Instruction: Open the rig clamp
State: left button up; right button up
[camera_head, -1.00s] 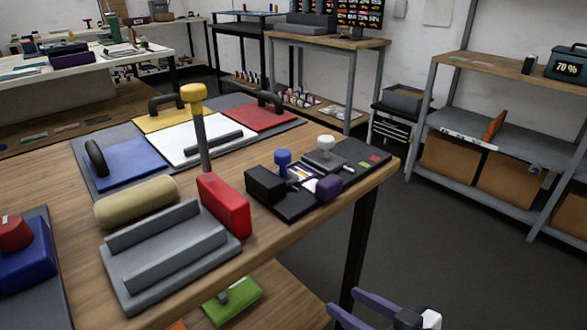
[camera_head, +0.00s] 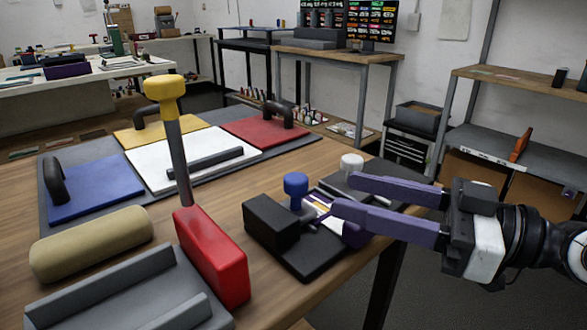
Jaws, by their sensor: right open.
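The small black rig (camera_head: 305,262) sits near the table's right edge. It carries a black block (camera_head: 270,220), a blue knob (camera_head: 296,184) and a purple rounded part (camera_head: 354,236); I cannot tell which of these is its clamp. A white knob (camera_head: 352,162) stands just behind. My right gripper (camera_head: 344,194) comes in from the right with its two purple fingers apart and nothing visibly held. Its fingertips are over the rig's right side, and the lower finger partly hides the purple part. Whether they touch it is unclear. My left gripper is not in view.
A tall yellow-topped lever (camera_head: 164,88) rises behind a red block (camera_head: 212,255), left of the rig. A tan roll (camera_head: 92,245) and a grey channelled block (camera_head: 110,295) lie at front left. Coloured panels with black handles lie behind. Floor is clear right of the table.

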aim_at(307, 183)
jog(key=shift+a+r+p, duration=0.3)
jog(key=shift+a+p, duration=0.05)
jog(key=p+x, duration=0.2)
jog(key=x, duration=0.2)
jog(key=shift+s+a+r+p, duration=0.1)
jog(key=shift+r+p, duration=0.05)
jog(key=shift+p, duration=0.25)
jog(key=x, duration=0.1)
jog(key=p+x, duration=0.1)
jog(key=x, duration=0.1)
jog(key=shift+a+f, duration=0.25)
jog(key=shift+a, duration=0.05)
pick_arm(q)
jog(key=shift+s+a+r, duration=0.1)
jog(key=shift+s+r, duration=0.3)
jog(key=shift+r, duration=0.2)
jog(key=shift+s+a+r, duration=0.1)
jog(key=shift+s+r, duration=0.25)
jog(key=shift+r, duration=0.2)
pick_arm(e)
jog(key=shift+w+a+f, duration=0.15)
jog(key=shift+w+a, duration=0.35)
jog(key=shift+w, duration=0.05)
